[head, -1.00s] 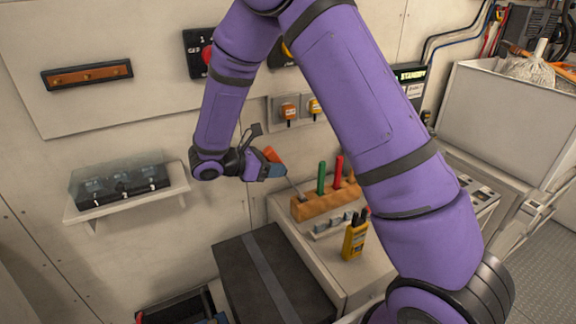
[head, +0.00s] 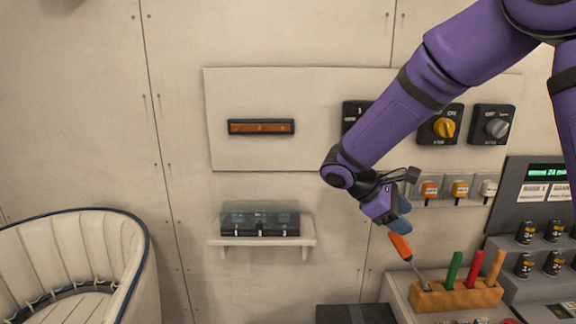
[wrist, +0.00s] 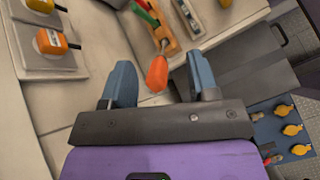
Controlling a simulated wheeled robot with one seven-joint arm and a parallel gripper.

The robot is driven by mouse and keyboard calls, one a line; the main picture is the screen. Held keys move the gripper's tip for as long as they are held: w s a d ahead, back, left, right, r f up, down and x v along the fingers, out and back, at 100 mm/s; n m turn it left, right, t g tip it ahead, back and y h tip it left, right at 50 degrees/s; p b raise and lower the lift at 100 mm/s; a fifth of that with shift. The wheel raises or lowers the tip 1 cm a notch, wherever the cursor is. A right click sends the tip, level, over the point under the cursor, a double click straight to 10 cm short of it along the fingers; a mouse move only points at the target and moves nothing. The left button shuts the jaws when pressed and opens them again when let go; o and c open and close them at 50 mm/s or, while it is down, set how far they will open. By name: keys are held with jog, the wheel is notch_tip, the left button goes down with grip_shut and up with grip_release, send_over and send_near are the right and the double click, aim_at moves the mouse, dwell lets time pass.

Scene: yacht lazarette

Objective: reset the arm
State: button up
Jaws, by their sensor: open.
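My gripper (head: 397,222) is open, in front of the wall below the row of switches. In the wrist view its two blue fingers stand apart, with the orange handle (wrist: 157,72) of a screwdriver showing between and beyond them. In the head view this orange screwdriver (head: 400,246) is just below the fingertips, its shaft slanting down to the wooden block (head: 455,297). I cannot tell whether the fingers touch the handle. My arm reaches in from the upper right.
Green (head: 454,270), red (head: 475,268) and orange-brown (head: 495,268) handles stand in the block. A shelf (head: 262,240) with a clear-covered switch box is left of my gripper. A wall panel with knobs (head: 444,128) is behind my arm. A white seat (head: 75,265) is far left.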

jog(key=s+d+r+m+t+y, duration=0.3)
jog(key=s+r+m+y, duration=0.2)
jog(key=s, duration=0.7)
jog(key=s+d+r+m+t+y, duration=0.3)
jog(key=s+r+m+y, duration=0.2)
jog(key=s, duration=0.7)
notch_tip(320, 180, up, 3)
jog(key=m, duration=0.2)
jog(key=shift+m+t, duration=0.3)
jog(key=shift+o, duration=0.4)
jog(key=shift+d, duration=0.1)
